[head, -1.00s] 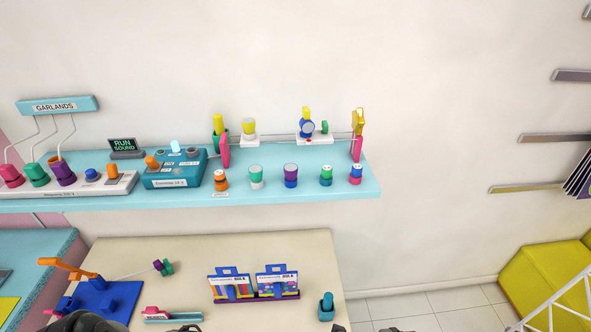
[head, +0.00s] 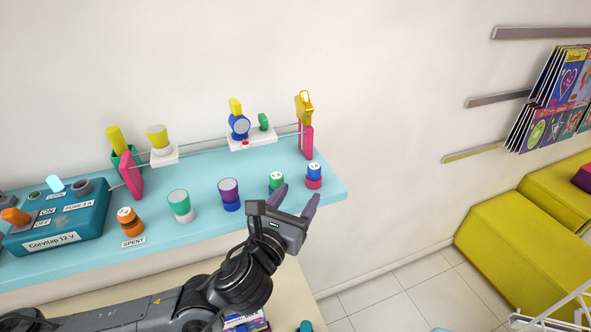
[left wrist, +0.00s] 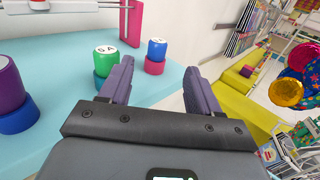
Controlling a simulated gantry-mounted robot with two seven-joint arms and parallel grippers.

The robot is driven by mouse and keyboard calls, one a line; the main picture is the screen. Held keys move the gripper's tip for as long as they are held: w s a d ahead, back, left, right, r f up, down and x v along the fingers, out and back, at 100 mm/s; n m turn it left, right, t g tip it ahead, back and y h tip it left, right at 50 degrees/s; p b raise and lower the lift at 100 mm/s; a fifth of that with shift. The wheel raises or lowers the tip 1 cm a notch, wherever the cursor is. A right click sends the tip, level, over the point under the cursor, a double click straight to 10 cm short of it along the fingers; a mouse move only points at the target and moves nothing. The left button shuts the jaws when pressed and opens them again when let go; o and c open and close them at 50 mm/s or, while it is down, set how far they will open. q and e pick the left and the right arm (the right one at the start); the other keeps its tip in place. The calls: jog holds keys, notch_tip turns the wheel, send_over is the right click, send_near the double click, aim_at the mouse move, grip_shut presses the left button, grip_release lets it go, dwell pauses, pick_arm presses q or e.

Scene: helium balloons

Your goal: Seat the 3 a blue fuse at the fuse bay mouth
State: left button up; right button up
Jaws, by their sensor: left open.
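The blue fuse (head: 314,168) stands upright in a pink base at the right end of the turquoise shelf (head: 200,228). It also shows in the left wrist view (left wrist: 156,49), ahead of the fingers and left of centre. My left gripper (head: 298,198) is open and empty at the shelf's front edge, its purple fingers pointing up towards the blue fuse and apart from it. The fuse bay mouth (head: 82,186) seems to be the grey ring on the teal Corvitap box (head: 60,225), far left. My right gripper is not in view.
A green fuse (head: 276,178) stands close left of my fingers, partly hidden by one. Purple (head: 228,187), teal-and-white (head: 179,203) and orange (head: 127,218) pieces stand further left. A wire rail with pink end plates (head: 306,142) runs behind.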

aim_at(312, 171)
pick_arm(q)
jog(key=p+x, duration=0.1)
jog(key=x, duration=0.3)
jog(key=shift+s+d+r, duration=0.1)
jog(key=shift+w+d+p, duration=0.15)
jog(key=shift+w+p, duration=0.55)
jog(key=p+x, duration=0.1)
jog(key=x, duration=0.2)
jog(key=shift+w, duration=0.1)
jog(key=shift+w+p, duration=0.35)
jog(key=shift+w, duration=0.15)
jog(key=c, duration=1.1)
